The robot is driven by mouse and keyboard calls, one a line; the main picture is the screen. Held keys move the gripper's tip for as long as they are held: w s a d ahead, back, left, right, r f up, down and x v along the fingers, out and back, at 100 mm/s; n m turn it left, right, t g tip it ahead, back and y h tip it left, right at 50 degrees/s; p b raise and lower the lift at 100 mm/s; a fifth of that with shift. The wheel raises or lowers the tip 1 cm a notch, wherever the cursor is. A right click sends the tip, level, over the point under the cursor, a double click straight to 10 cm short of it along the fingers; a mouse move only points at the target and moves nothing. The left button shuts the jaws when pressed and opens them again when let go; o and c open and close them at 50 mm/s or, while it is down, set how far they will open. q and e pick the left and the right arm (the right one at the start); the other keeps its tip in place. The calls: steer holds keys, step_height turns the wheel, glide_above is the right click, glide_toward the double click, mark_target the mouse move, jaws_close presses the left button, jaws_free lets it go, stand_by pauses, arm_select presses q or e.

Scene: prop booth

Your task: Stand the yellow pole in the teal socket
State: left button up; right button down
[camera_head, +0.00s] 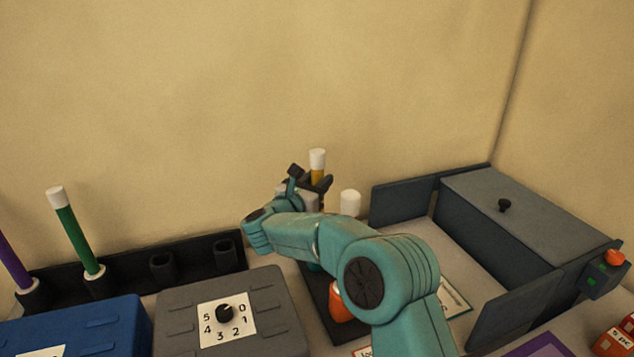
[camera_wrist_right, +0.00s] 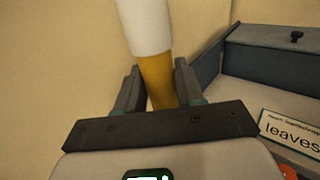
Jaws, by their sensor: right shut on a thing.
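The yellow pole (camera_head: 317,177) has a white top end and stands roughly upright in the head view, behind my right arm. My right gripper (camera_head: 314,187) is shut on it. In the right wrist view the yellow pole (camera_wrist_right: 156,75) rises between the two fingers (camera_wrist_right: 158,88), with its white end above them. The pole's lower end is hidden by my arm. A small teal patch (camera_head: 314,267) shows under the arm on a dark base; I cannot tell whether it is the teal socket. My left gripper is not in view.
A black rack (camera_head: 130,273) at the left holds a green pole (camera_head: 78,236) and a purple pole (camera_head: 14,262). A grey dial box (camera_head: 270,300) and a blue box (camera_head: 90,325) stand in front. A white-topped thing (camera_head: 350,203) stands beside my gripper. A grey cabinet (camera_head: 525,210) is at right.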

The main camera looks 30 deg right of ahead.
steer(key=c, duration=0.6)
jaws_free()
steer(key=shift+c, duration=0.2)
steer(key=shift+s+a, duration=0.1)
steer(key=shift+a, duration=0.1)
steer(key=b+v, duration=0.4)
steer(key=v, duration=1.2)
steer(key=shift+s, duration=0.15)
